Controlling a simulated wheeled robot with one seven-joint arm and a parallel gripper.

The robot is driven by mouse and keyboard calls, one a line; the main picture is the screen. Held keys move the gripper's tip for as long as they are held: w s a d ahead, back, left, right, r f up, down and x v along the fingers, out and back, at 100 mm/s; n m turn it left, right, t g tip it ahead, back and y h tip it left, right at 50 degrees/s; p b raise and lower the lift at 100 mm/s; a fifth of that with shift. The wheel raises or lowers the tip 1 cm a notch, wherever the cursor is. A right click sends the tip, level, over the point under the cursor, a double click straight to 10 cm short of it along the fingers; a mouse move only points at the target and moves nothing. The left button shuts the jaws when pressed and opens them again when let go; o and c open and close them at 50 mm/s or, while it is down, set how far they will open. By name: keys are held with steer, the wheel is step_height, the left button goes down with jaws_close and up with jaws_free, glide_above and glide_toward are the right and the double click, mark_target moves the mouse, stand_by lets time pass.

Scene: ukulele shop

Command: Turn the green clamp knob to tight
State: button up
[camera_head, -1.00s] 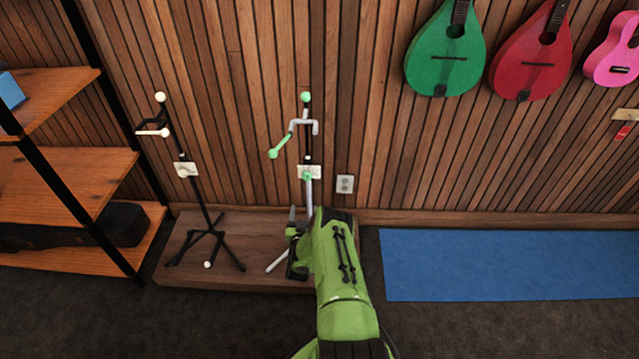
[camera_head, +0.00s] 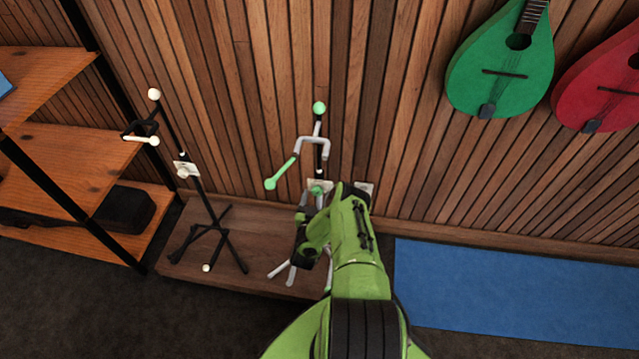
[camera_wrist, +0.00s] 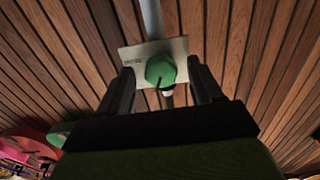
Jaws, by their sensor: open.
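The green clamp knob (camera_wrist: 160,70) is in the wrist view, in front of a pale label card (camera_wrist: 134,55) on the stand's grey pole. In the head view the knob (camera_head: 318,189) shows just above my gripper and is partly hidden by it. The grey stand (camera_head: 313,146) with green tips stands upright on the wooden platform. My gripper (camera_wrist: 160,88) is open, with one finger on each side of the knob and gaps visible. Whether the fingers reach as deep as the knob, I cannot tell. In the head view my gripper (camera_head: 302,238) is in front of the stand's lower part.
A black stand (camera_head: 196,190) with cream tips is to the left on the same platform (camera_head: 255,235). Wooden shelves (camera_head: 75,155) are at far left. Green (camera_head: 500,65) and red (camera_head: 605,85) instruments hang on the slatted wall. A blue mat (camera_head: 510,295) lies at right.

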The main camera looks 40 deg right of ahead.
steer(key=shift+w+d, duration=0.1)
steer(key=shift+c, duration=0.2)
steer(key=c, duration=1)
